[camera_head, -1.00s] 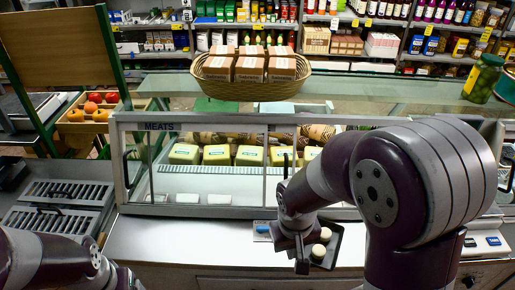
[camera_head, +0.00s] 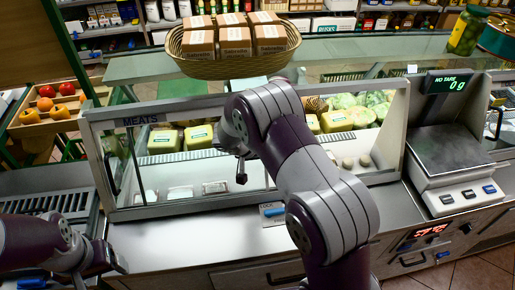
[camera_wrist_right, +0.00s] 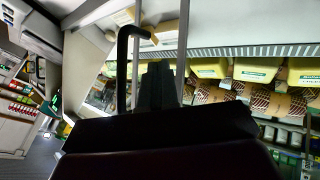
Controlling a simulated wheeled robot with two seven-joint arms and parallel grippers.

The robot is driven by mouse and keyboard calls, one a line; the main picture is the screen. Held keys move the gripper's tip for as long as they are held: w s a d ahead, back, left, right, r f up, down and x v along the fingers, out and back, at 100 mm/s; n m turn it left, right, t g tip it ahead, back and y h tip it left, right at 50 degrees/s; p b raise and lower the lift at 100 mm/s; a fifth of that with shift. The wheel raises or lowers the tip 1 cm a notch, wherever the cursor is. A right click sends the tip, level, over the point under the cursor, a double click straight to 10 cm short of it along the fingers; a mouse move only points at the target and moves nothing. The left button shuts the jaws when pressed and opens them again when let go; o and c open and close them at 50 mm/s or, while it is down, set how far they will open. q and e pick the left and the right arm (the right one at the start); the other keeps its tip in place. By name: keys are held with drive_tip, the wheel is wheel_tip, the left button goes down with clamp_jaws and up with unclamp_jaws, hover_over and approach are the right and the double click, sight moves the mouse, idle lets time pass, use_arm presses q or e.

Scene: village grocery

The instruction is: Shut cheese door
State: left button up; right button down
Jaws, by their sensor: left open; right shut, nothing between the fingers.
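The glass-fronted display case (camera_head: 215,200) stands across the middle of the head view. Its left glass door (camera_head: 150,180) carries a MEATS label and a dark handle (camera_head: 110,175). Its right part looks uncovered, but my right arm hides the middle, and I read no cheese label. Yellow packs (camera_head: 165,140) sit inside; they also show in the right wrist view (camera_wrist_right: 256,69). My right gripper (camera_head: 241,178) is shut and empty in front of the glass. In the wrist view it is close beside a black bar handle (camera_wrist_right: 122,70); contact is unclear. My left gripper (camera_head: 118,264) is open at lower left.
A basket of boxes (camera_head: 235,67) stands on the case's glass top. A scale (camera_head: 450,165) stands at the right. A card with a blue mark (camera_head: 273,213) lies on the white counter (camera_head: 190,240). A crate of fruit (camera_head: 45,115) is at the left.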

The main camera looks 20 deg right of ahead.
use_arm(q)
drive_tip(key=f+b, duration=0.1)
drive_tip(key=b, duration=0.1)
drive_tip(key=f+b, duration=0.1)
drive_tip(key=f, duration=0.1)
drive_tip(key=f+b, duration=0.1)
drive_tip(key=b, duration=0.1)
drive_tip(key=shift+s+f+b, duration=0.25)
drive_tip(key=shift+f+b, duration=0.05)
drive_tip(key=shift+f, duration=0.05)
use_arm(e)
drive_tip(key=s+d, duration=0.3)
drive_tip(key=d, duration=1)
drive_tip(key=s+d, duration=0.4)
drive_tip(key=d, duration=0.9)
drive_tip(key=s+d, duration=0.3)
drive_tip(key=d, duration=1.1)
drive_tip(key=shift+s+r, duration=0.3)
drive_tip(key=shift+r, duration=0.15)
